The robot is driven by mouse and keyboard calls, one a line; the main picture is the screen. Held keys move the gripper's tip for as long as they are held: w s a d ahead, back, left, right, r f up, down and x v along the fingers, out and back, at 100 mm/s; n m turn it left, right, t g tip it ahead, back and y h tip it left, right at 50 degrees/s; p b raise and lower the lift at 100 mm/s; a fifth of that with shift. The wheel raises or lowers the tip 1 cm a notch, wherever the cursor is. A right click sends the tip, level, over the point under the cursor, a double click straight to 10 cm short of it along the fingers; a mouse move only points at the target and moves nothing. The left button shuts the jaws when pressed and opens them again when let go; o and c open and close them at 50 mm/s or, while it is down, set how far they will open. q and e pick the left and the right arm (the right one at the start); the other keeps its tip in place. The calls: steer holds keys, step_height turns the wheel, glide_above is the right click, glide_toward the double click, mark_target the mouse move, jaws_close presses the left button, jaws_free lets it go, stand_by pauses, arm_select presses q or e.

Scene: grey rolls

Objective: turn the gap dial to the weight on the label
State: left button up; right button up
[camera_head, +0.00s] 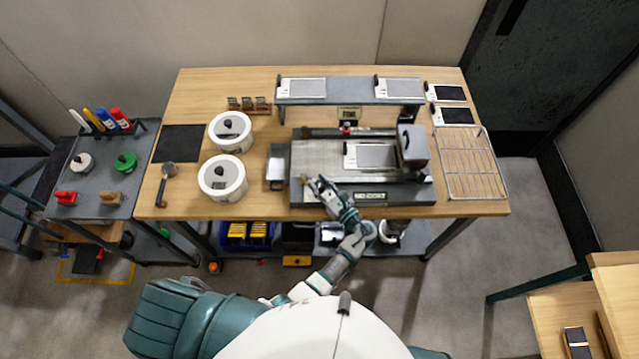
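A grey flat-bed machine (325,152) with a dark front face stands on the wooden table. A white-framed grey plate (372,156) lies on its bed, and a grey block (412,146) stands at its right end. A small label plate (349,113) stands behind it, its text too small to read. A small red knob (347,127) is below that plate. I cannot tell which part is the gap dial. My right gripper is out of view.
Two white round tubs (222,178) and a dark mat (179,143) are on the table's left. A raised shelf (350,88) holds two framed plates behind the machine. A wire rack (470,165) lies at right. A side cart (102,170) holds markers and small tools.

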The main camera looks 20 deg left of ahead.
mark_target(320, 183)
arm_select(q)
steer(key=shift+o, duration=0.2)
steer(key=shift+d+r, duration=0.1)
steer(key=shift+d, duration=0.05)
step_height(320, 183, up, 10)
steer(key=shift+w+f, duration=0.1)
steer(key=shift+f, duration=0.1)
stand_by(0.3)
